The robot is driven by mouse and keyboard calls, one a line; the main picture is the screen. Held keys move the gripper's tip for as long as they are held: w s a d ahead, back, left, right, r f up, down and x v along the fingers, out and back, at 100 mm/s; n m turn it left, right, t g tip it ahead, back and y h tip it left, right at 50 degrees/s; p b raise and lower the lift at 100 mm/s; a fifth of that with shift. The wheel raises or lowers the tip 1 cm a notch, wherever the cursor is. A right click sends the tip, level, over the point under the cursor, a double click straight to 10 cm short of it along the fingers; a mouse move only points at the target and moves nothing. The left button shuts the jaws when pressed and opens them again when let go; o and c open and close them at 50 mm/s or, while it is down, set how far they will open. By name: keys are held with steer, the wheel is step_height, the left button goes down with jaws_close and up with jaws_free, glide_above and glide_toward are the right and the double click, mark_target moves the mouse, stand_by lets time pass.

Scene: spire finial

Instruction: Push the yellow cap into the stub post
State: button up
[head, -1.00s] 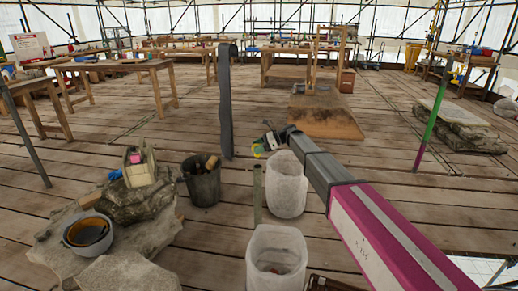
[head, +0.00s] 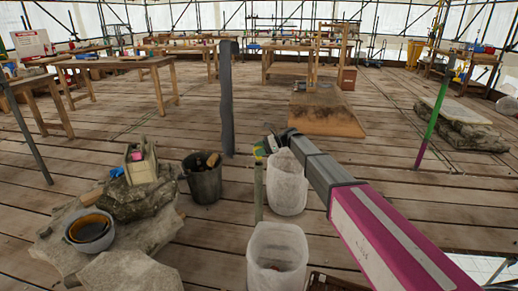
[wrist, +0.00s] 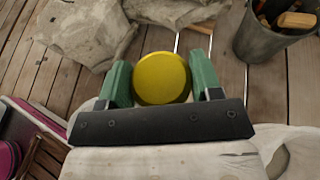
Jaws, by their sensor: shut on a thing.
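The yellow cap (wrist: 162,78) is a round disc between the green finger pads of my gripper (wrist: 160,85) in the wrist view. The pads are closed on its two sides. In the head view my gripper (head: 267,147) is near the middle, with a small bit of the yellow cap (head: 259,153) showing. The stub post (head: 258,190) is a thin upright greenish post directly below the cap. Cap and post top look very close, but I cannot tell whether they touch. The post is not clearly visible in the wrist view, where the cap and gripper hide what lies beneath.
Whitish translucent bins stand right of the post (head: 287,185) and in front (head: 277,262). A dark bucket (head: 203,180) with tools stands to its left. Stone blocks (head: 140,198) lie further left, and a tall grey post (head: 227,100) rises behind. Open planks lie farther back.

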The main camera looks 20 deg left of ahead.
steer(key=shift+f, duration=2.8)
steer(key=o, duration=1.2)
steer(key=shift+f, duration=0.6)
steer(key=shift+d, duration=0.1)
glide_toward(259, 159)
steer(key=f, duration=0.1)
steer(key=w+a+f, duration=0.1)
steer(key=shift+a+f, duration=0.2)
steer(key=shift+f, duration=0.15)
